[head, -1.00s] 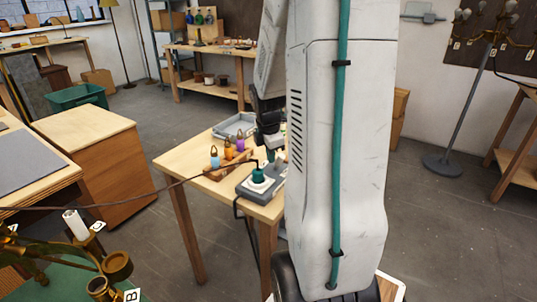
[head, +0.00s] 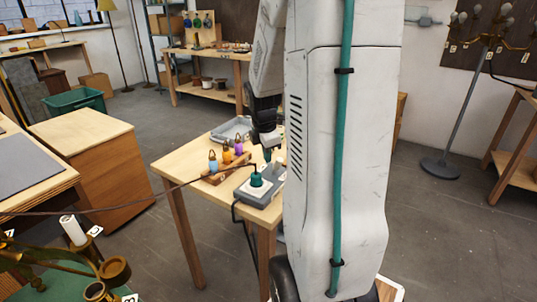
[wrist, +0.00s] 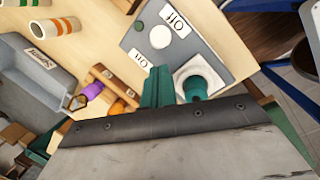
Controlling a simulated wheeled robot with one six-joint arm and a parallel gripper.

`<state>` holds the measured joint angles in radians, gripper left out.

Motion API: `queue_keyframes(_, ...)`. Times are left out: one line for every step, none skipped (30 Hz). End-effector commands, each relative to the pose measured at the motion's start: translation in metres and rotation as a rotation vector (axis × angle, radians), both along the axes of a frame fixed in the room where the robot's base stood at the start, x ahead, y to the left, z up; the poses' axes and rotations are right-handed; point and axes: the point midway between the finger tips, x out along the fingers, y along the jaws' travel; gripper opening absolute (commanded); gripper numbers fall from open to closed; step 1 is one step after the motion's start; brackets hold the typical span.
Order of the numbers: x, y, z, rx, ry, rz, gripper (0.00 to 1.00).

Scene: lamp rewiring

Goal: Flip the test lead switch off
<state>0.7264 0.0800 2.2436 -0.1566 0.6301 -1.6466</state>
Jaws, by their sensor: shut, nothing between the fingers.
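The grey test lead box (head: 270,192) sits on the small wooden table, with a green plug (head: 256,180) and its dark lead on top. In the wrist view the box (wrist: 217,45) carries an OFF label (wrist: 175,21), an ON label (wrist: 139,62) and a pale round knob (wrist: 160,37) between them, which looks like the switch. The green plug (wrist: 195,87) is in a white socket. My gripper (wrist: 158,86) has its green fingers shut and empty, over the box's near edge by the ON label and left of the plug. It also shows above the box in the head view (head: 267,155). Contact cannot be told.
A wooden rack (head: 226,171) with blue, orange and purple pieces stands left of the box. A grey tray (head: 232,130) lies behind it. The brown lead (head: 130,205) stretches left across the room, above the floor. The table's front left area is clear.

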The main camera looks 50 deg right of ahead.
Motion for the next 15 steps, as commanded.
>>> queue_keyframes(0.002, 0.006, 0.002, -0.001, 0.000, 0.004, 0.00)
queue_keyframes(0.004, 0.010, 0.003, 0.000, -0.001, 0.004, 0.00)
queue_keyframes(0.006, 0.017, 0.004, 0.000, -0.001, 0.004, 0.00)
queue_keyframes(0.008, 0.022, 0.006, 0.000, -0.001, 0.004, 0.00)
queue_keyframes(0.010, 0.028, 0.008, -0.001, -0.002, 0.004, 0.00)
queue_keyframes(0.010, 0.031, 0.015, -0.004, -0.006, 0.000, 0.00)
queue_keyframes(0.007, 0.031, 0.023, -0.004, -0.006, -0.001, 0.00)
queue_keyframes(0.005, 0.032, 0.031, -0.005, -0.007, -0.002, 0.00)
queue_keyframes(0.001, 0.033, 0.040, -0.005, -0.006, -0.003, 0.00)
queue_keyframes(-0.001, 0.033, 0.046, -0.004, -0.005, -0.004, 0.00)
queue_keyframes(-0.003, 0.034, 0.052, -0.004, -0.005, -0.005, 0.00)
queue_keyframes(-0.006, 0.035, 0.060, -0.004, -0.005, -0.007, 0.00)
queue_keyframes(-0.007, 0.036, 0.066, -0.004, -0.005, -0.007, 0.00)
queue_keyframes(-0.009, 0.037, 0.072, -0.004, -0.005, -0.007, 0.00)
queue_keyframes(-0.011, 0.038, 0.078, -0.003, -0.005, -0.006, 0.00)
